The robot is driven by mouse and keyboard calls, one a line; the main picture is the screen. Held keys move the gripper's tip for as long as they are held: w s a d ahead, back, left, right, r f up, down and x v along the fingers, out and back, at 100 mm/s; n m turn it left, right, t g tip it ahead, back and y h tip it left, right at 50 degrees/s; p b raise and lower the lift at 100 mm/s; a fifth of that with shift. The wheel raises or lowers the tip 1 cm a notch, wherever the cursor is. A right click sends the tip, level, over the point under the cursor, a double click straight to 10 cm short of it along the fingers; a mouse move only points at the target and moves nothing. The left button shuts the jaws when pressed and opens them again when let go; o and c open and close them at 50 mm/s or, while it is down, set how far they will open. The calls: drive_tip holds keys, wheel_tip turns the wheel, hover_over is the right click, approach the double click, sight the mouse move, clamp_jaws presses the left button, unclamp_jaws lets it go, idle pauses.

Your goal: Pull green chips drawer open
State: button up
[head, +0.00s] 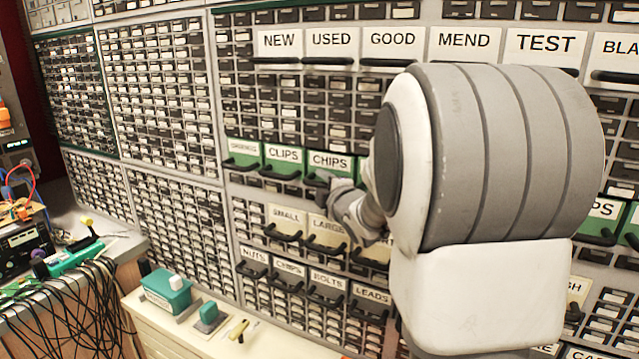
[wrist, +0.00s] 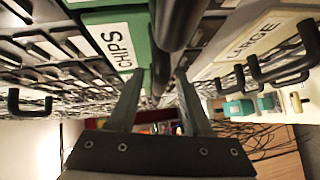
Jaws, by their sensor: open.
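The green chips drawer (head: 331,162) has a white CHIPS label and a black bar handle. It sits in the wall of drawers, right of the green CLIPS drawer, and looks closed. In the wrist view its green front and label (wrist: 112,45) are close, upper left, with the black handle (wrist: 176,22) beside them. My gripper (head: 328,183) is just below and in front of this drawer. In the wrist view its two fingers (wrist: 158,76) are spread apart, with the handle in line with the gap between them. I cannot tell whether they touch it.
A LARGE drawer (head: 326,232) with a protruding handle is just below; its label (wrist: 252,38) shows close in the wrist view. A dark drawer also labelled CHIPS (head: 289,271) is lower. A bench with cables (head: 75,285) stands left. My arm hides the right side.

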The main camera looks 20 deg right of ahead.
clamp_jaws()
idle(0.3)
idle(1.2)
